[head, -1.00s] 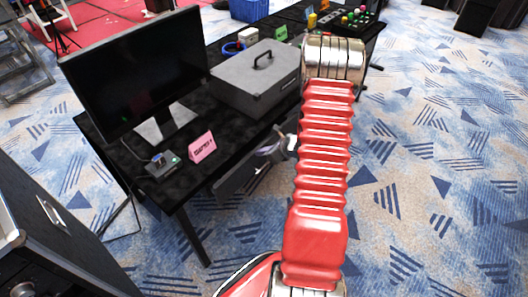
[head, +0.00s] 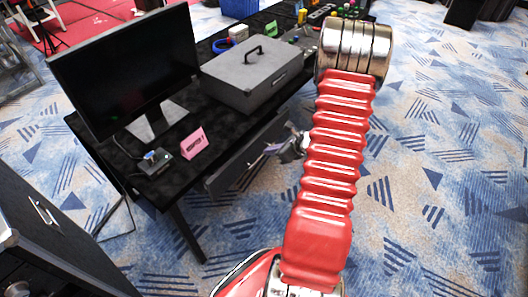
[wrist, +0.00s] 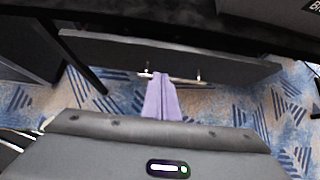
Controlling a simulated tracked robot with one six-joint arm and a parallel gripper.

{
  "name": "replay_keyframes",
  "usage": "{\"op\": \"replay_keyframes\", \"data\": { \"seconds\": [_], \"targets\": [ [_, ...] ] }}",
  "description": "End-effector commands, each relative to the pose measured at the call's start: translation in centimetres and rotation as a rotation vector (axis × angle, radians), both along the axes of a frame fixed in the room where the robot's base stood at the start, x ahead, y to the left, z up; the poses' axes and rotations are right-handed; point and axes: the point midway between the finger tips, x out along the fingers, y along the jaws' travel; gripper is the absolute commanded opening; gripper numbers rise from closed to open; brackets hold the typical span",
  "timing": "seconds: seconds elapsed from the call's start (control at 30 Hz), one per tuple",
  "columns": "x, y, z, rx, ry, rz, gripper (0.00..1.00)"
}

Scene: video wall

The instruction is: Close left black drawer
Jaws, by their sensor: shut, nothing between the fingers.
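The black drawer (head: 228,174) is under the front edge of the black table. Its dark front panel (wrist: 230,66) runs across the top of the wrist view, with a thin metal bar handle (wrist: 185,79) low on it. In the head view the panel lies close along the table edge; I cannot tell whether a small gap is left. My gripper (wrist: 160,78) is shut and empty, its purple fingers reaching the panel by the left part of the handle. I cannot tell whether they touch it. The gripper also shows in the head view (head: 268,149), partly hidden by my arm.
The table (head: 211,141) holds a monitor (head: 130,70), a grey case (head: 254,80), a pink sign (head: 194,143) and a small black device (head: 155,161). A dark cabinet (head: 55,240) stands at the lower left. Patterned carpet (head: 440,200) at the right is free.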

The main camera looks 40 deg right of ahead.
Motion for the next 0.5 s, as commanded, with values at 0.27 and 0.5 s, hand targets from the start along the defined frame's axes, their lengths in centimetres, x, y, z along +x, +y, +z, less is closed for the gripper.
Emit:
{"op": "replay_keyframes", "data": {
  "seconds": [0.27, 0.5],
  "targets": [
    [-2.5, -0.5, 2.5, -0.002, -0.001, 0.001, 0.0],
    [-3.0, -0.5, 2.9, 0.0, 0.0, 0.003, 0.0]
  ]
}}
